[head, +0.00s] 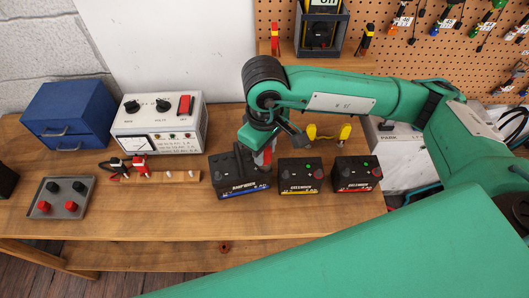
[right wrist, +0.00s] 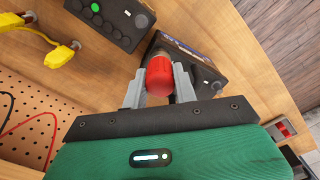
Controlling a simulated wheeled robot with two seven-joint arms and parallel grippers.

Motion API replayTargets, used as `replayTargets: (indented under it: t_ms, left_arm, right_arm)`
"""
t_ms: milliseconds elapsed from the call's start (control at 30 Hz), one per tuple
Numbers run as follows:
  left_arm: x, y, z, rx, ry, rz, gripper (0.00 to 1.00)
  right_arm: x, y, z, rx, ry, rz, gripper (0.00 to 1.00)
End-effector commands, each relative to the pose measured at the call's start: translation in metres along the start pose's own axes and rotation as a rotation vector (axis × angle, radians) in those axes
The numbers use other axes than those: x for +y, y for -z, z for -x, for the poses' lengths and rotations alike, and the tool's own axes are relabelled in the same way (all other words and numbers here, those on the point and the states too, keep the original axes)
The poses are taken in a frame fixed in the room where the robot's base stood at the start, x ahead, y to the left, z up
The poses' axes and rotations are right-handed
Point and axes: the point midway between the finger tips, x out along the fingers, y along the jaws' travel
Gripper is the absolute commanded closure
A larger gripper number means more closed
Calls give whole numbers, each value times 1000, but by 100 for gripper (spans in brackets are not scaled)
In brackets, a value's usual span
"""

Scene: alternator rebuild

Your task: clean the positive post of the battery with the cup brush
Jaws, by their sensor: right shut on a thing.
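A black battery with a blue label (head: 245,188) stands on the bench, the leftmost of three in the head view. It also shows beyond the fingers in the right wrist view (right wrist: 207,76). My right gripper (head: 264,150) is over this battery, shut on a red cylindrical thing (right wrist: 160,76), which looks like the cup brush. The brush shows only as a bit of red in the head view. Its far end points at the battery top. The brush and fingers hide the post, so I cannot tell whether they touch. My left gripper is not in view.
Two more batteries, with yellow (head: 300,188) and red (head: 356,186) labels, stand close on the right. Behind them is a yellow-handled thing (head: 328,133). A grey charger (head: 127,126), a wooden rack (head: 180,177) and a grey tray (head: 76,198) with red and black pieces are left.

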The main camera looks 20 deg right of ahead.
Motion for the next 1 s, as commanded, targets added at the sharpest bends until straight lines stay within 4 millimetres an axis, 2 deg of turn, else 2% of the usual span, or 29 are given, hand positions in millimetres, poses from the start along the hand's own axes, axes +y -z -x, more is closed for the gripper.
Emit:
replayTargets:
  t_ms: [200,333,800,1000]
  left_arm:
    - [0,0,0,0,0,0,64]
    - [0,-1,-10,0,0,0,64]
    - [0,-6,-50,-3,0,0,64]
    - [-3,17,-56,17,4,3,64]
  right_arm:
    - [0,0,1,1,0,-4,90]
    - [0,0,-3,2,0,-73,90]
    - [0,0,-3,2,0,-564,90]
    - [0,0,-2,1,1,-764,90]
